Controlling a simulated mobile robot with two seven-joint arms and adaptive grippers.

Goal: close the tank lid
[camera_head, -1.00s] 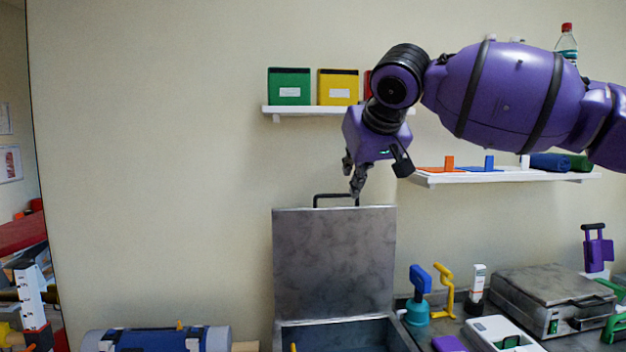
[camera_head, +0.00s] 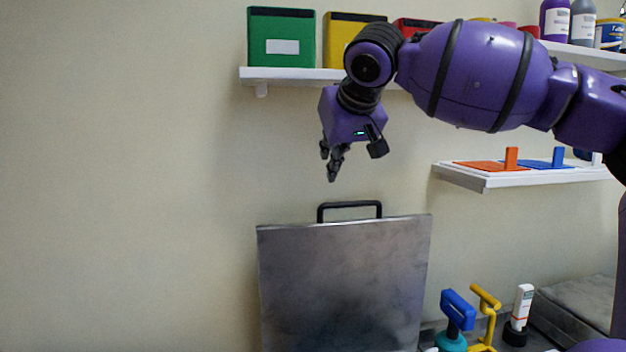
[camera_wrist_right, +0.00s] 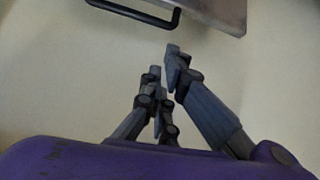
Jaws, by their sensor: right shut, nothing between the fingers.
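The tank lid (camera_head: 345,285) is a grey metal panel standing upright, with a black bar handle (camera_head: 349,206) on its top edge. The tank below it is out of the head view. My right gripper (camera_head: 331,172) is above the handle and a little to its left, apart from it, pointing down, shut and empty. In the right wrist view, the shut fingers (camera_wrist_right: 167,75) show against the wall. The handle (camera_wrist_right: 140,10) and a corner of the lid (camera_wrist_right: 218,10) are at the top of that view. My left gripper is not in view.
A wall shelf (camera_head: 300,76) with green and yellow boxes is behind my right arm. A lower shelf (camera_head: 490,181) holds orange and blue pieces. Blue and yellow tools (camera_head: 486,315) and a white tube (camera_head: 521,308) stand right of the lid. The wall left is clear.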

